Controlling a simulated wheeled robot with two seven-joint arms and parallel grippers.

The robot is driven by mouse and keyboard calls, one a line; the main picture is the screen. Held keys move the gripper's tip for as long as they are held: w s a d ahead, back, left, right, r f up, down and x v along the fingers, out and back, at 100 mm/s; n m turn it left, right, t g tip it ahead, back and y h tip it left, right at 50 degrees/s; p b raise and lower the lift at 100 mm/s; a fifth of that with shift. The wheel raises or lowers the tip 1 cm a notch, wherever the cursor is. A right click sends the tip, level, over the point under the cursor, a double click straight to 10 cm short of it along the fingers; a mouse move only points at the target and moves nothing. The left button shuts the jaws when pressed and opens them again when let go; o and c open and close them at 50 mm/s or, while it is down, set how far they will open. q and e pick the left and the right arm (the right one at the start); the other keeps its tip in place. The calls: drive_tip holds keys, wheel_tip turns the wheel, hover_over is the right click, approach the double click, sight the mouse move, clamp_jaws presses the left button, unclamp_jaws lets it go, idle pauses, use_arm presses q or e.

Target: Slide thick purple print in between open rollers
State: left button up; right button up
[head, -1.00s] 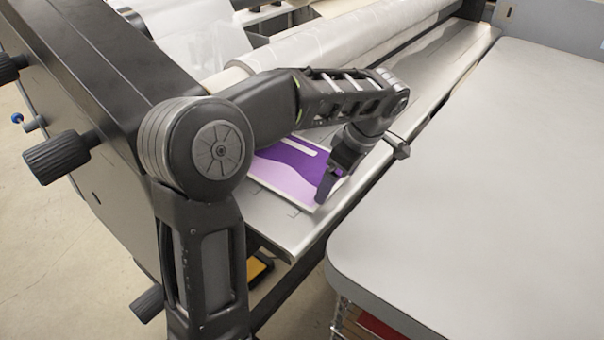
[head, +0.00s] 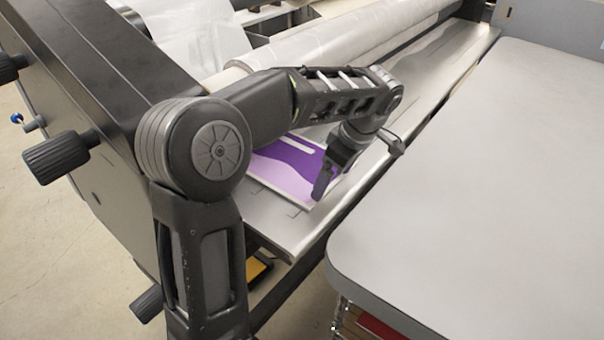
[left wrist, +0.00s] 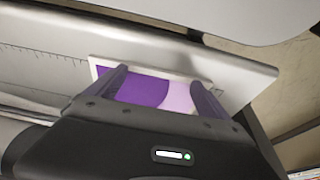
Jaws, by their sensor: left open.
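The purple print (head: 287,172), a panel in dark and light purple with a white bar and pale edge, lies flat on the laminator's metal feed table (head: 268,222). It also shows in the left wrist view (left wrist: 143,90). My left gripper (head: 320,188) is open, pointing down at the print's near right edge. In the left wrist view its two fingers (left wrist: 160,85) stand apart with the print visible between them; I cannot tell whether they touch it. The roller (head: 340,45), wrapped in clear film, lies behind my arm; the gap between the rollers is hidden. My right gripper is not in view.
A grey table (head: 480,190) with a rounded corner stands close along the right of the feed table, leaving a narrow gap. Its top is bare. The laminator's dark side housing (head: 85,90) with black knobs (head: 57,153) is at left.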

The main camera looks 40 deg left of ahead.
use_arm(q)
drive_tip(key=shift+a+f, duration=0.1)
drive_tip(key=shift+a, duration=0.8)
drive_tip(key=shift+d, duration=0.3)
idle(0.4)
drive_tip(key=shift+w, duration=0.35)
drive_tip(key=shift+a, duration=0.95)
idle(0.6)
drive_tip(key=shift+d, duration=0.65)
idle(0.4)
